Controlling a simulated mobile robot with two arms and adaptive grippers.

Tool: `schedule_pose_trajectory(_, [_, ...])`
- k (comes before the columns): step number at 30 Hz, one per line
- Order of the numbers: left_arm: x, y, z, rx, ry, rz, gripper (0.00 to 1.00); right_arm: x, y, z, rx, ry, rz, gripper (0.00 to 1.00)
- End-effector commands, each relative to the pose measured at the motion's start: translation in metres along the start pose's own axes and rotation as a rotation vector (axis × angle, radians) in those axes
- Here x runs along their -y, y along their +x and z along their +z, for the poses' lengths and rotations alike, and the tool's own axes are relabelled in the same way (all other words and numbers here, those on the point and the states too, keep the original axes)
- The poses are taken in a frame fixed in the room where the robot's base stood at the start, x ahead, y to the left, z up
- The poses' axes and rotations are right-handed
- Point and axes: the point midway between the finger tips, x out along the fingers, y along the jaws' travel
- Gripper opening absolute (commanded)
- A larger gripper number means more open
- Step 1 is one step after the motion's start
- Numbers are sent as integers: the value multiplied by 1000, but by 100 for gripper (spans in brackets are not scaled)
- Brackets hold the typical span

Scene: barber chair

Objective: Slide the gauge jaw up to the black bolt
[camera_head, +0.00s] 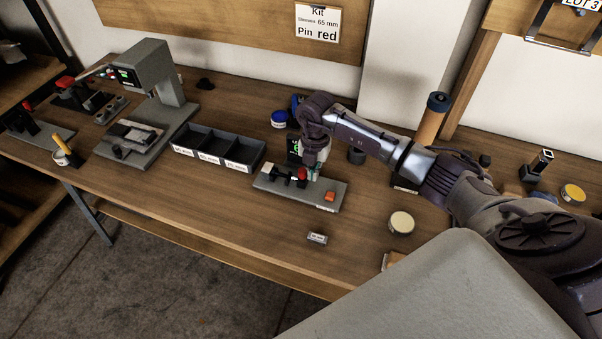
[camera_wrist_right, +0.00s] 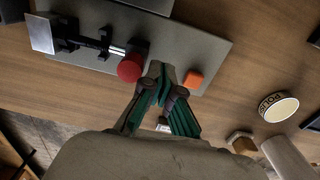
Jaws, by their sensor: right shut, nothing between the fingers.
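The gauge is a grey base plate (camera_head: 325,197) on the wooden bench, also seen in the right wrist view (camera_wrist_right: 205,45). It carries a pale metal block at its left end, black parts, a red knob (camera_head: 302,174) and an orange button (camera_head: 330,196). In the wrist view the black bolt (camera_wrist_right: 85,42) appears to lie between the pale block and the jaw with the red knob (camera_wrist_right: 130,68). Its exact outline is hard to tell. My right gripper (camera_wrist_right: 162,75) is shut and empty, just right of the red knob; contact is unclear. My left gripper is out of view.
A black three-compartment tray (camera_head: 217,148) stands left of the gauge, and a grey press (camera_head: 150,75) stands beyond it. A small labelled block (camera_head: 317,238) lies in front. A round yellow-topped tin (camera_head: 401,222) is at the right. The bench front left of the block is clear.

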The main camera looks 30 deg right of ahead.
Motion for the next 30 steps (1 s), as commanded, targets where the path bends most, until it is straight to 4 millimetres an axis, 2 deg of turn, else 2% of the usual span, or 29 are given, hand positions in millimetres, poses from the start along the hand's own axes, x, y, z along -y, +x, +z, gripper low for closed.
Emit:
schedule_pose_trajectory(8, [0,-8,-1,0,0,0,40,4,-8,0,1,0,-2,0])
schedule_pose_trajectory(30, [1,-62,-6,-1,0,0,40,4,-80,0,1,1,-4,0])
